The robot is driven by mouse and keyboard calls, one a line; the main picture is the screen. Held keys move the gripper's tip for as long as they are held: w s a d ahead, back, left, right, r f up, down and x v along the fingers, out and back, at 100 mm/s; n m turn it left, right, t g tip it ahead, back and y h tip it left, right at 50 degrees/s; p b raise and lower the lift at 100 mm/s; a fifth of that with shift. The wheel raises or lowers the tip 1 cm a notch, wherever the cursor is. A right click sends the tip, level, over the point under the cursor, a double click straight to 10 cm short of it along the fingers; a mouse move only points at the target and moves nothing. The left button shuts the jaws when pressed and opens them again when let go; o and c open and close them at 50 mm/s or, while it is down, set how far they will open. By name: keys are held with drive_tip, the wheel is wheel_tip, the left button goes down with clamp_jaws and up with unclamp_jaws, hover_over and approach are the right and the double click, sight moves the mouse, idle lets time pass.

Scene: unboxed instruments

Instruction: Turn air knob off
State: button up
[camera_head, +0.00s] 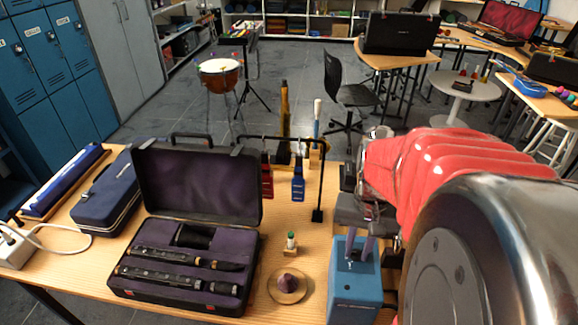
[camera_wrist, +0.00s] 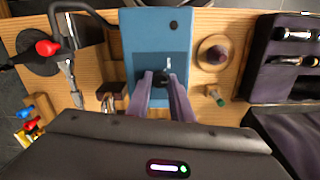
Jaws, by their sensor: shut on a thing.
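A blue box (camera_head: 354,300) stands at the front edge of the table in the head view. It fills the upper middle of the wrist view (camera_wrist: 155,42). A dark knob (camera_wrist: 160,77) is on its face, with a small pale pointer or lever beside it. My gripper (camera_wrist: 160,84) has its two purple fingers on either side of the knob, shut on it. In the head view, my gripper (camera_head: 359,254) reaches down onto the box's top; the knob is mostly hidden there between the fingers. I cannot tell the knob's setting.
An open black case (camera_head: 250,300) with dark instrument pieces lies left of the box. A purple cone on a round wooden base (camera_head: 287,287) and a small green-topped bottle (camera_head: 291,239) stand between them. A black stand (camera_head: 318,190) with red and blue hanging items is behind.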

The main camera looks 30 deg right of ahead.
sight(357, 253)
clamp_jaws()
drive_tip(key=shift+n, duration=1)
drive_tip(key=o, duration=0.7)
unclamp_jaws()
drive_tip(key=shift+o, duration=0.2)
wheel_tip(357, 253, up, 14)
